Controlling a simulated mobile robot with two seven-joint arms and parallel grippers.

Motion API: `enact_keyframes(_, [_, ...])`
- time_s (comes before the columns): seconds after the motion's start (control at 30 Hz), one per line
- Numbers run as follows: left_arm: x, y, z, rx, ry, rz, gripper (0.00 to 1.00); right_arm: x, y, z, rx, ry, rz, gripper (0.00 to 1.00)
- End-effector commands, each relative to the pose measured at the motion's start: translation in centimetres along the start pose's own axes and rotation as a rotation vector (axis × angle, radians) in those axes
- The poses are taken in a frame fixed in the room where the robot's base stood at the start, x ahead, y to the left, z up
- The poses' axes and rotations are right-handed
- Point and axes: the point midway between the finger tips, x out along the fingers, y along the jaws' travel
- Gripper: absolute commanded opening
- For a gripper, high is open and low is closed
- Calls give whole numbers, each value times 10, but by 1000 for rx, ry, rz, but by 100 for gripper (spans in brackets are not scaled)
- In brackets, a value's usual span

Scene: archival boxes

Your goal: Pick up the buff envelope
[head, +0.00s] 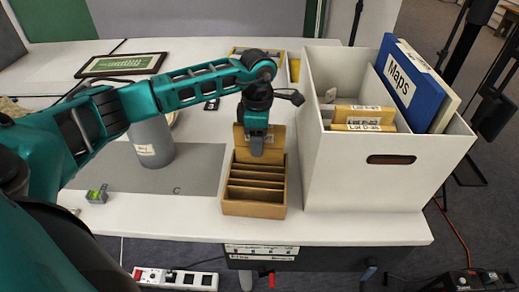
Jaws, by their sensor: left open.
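A buff envelope (276,147) stands upright at the back of the wooden slotted rack (254,209) on the table. My left gripper (257,150) points down over the rack and covers the middle of this envelope. The gripper is open. I cannot tell whether its fingers straddle the envelope or are in front of it. The rack's front slots look empty. Other buff envelopes (363,121) with lot labels stand in the white box to the right. My right gripper is not in view.
The white archival box (347,180) stands close to the rack's right and holds a blue "Maps" binder (407,85). A grey cylinder (153,141) stands on a grey mat (190,177) to the left. A framed certificate (121,65) lies behind. The table's front edge is close to the rack.

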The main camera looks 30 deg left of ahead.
Motion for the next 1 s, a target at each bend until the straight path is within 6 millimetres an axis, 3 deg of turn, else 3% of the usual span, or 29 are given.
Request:
enact_keyframes(0.07, [0,0,0,0,0,0,47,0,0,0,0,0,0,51])
enact_keyframes(0.57, [-1,0,0,1,0,0,0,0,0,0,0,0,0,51])
enact_keyframes(1.0, [-5,0,0,0,0,1,0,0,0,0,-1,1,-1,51])
